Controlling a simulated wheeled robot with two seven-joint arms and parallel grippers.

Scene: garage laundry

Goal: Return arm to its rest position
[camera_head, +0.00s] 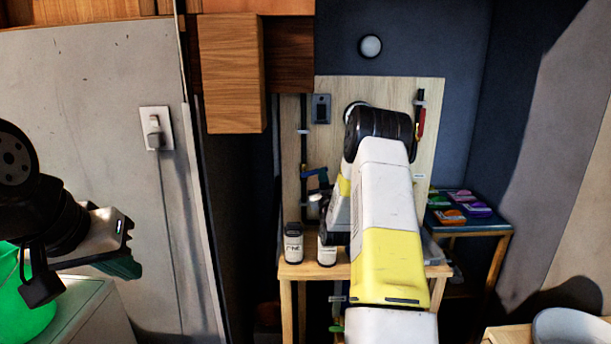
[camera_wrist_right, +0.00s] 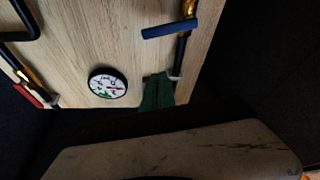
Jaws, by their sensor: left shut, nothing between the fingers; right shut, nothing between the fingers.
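My right arm (camera_head: 388,210), white and yellow, reaches forward and up over the small wooden workbench (camera_head: 288,271) toward the wooden tool board (camera_head: 435,130). In the right wrist view, the green fingers of my right gripper (camera_wrist_right: 158,90) are shut and empty in front of the board. My left gripper (camera_head: 125,266) is at the left of the head view, shut and empty, beside the grey wall panel and above a pale cabinet top.
Two small containers (camera_head: 293,244) (camera_head: 327,247) stand on the bench. A round dial (camera_wrist_right: 107,83) and tools, one with a blue part (camera_wrist_right: 170,27), are on the board. A wooden cabinet (camera_head: 231,75) hangs above left. A green bucket (camera_head: 22,295) is at left; a side table (camera_head: 470,229) holds colourful packs.

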